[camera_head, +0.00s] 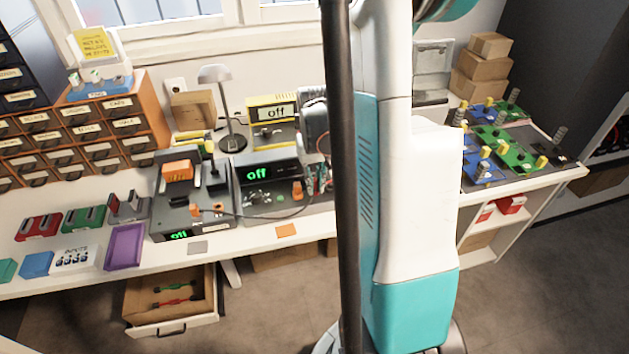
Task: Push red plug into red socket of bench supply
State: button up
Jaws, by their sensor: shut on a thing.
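The bench supply (268,172) is a dark box with a green "off" display, standing on the white bench left of my arm. Its red socket is too small to make out, and its right end is partly covered. My gripper (314,182) is at the supply's right end, seen small and partly hidden by a dark post. It is shut on a small reddish piece, which I take for the red plug; its outline is unclear. I cannot tell whether the plug touches the socket.
A soldering station (180,205) with an orange top stands left of the supply, with a cable between them. A yellow meter (270,112) and a lamp (215,75) stand behind. An open drawer (172,302) juts out below. Circuit boards (505,145) lie at the right.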

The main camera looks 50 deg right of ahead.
aim_at(315, 180)
jog(key=shift+f+b, duration=0.3)
jog(key=shift+f, duration=0.05)
dwell(0.3)
jog(key=o, duration=0.9)
jog(key=shift+r, duration=0.1)
notch_tip(315, 180, up, 12)
jog(key=shift+f, duration=0.1)
